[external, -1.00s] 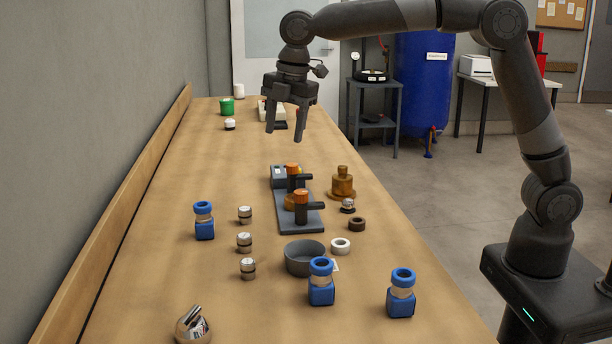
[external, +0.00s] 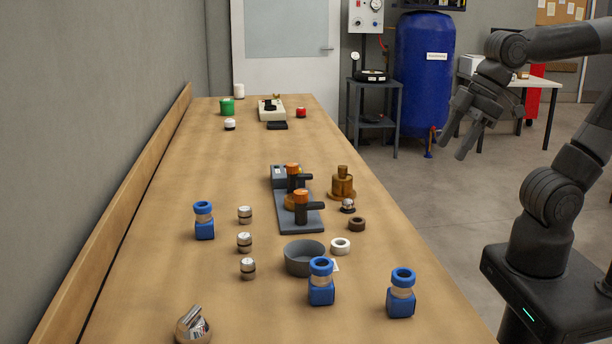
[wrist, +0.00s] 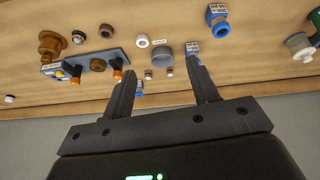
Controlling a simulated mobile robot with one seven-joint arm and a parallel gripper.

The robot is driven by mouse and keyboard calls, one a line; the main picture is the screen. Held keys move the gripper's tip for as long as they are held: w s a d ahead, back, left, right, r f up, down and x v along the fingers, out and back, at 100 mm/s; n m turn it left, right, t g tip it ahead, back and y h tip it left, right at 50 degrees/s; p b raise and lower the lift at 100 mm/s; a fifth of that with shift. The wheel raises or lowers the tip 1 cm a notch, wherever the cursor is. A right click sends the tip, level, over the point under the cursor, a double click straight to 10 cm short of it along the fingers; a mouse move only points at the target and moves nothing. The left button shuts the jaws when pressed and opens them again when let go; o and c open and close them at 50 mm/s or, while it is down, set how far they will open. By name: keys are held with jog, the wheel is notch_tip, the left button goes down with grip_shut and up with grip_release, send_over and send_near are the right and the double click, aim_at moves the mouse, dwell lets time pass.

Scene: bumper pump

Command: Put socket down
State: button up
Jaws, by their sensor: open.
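My gripper (external: 456,148) is open and empty, its two fingers apart, in the air to the right of the workbench (external: 160,190). In the wrist view my gripper (wrist: 161,72) shows nothing between its fingers. No piece is clearly recognisable as the socket. Small silver-and-dark cylinders stand on the left half of the bench, one of them near the middle (external: 244,242). A small metallic piece (external: 348,206) sits on the right side, beside a stepped brass part (external: 342,184), which also shows in the wrist view (wrist: 51,46).
A grey fixture with orange-topped clamps (external: 313,222) stands mid-bench. Nearby are a grey bowl (external: 304,260), a white ring (external: 340,246), a brown ring (external: 357,224) and blue bottles (external: 401,297). A round holder with metal pieces (external: 192,328) is at the front. The bench middle beyond the fixture is clear.

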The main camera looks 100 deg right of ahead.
jog(key=shift+m, duration=0.5)
jog(key=s, duration=0.1)
jog(key=s+f, duration=0.2)
jog(key=shift+s+a+f, duration=0.1)
jog(key=shift+a+f, duration=0.15)
jog(key=shift+a, duration=0.05)
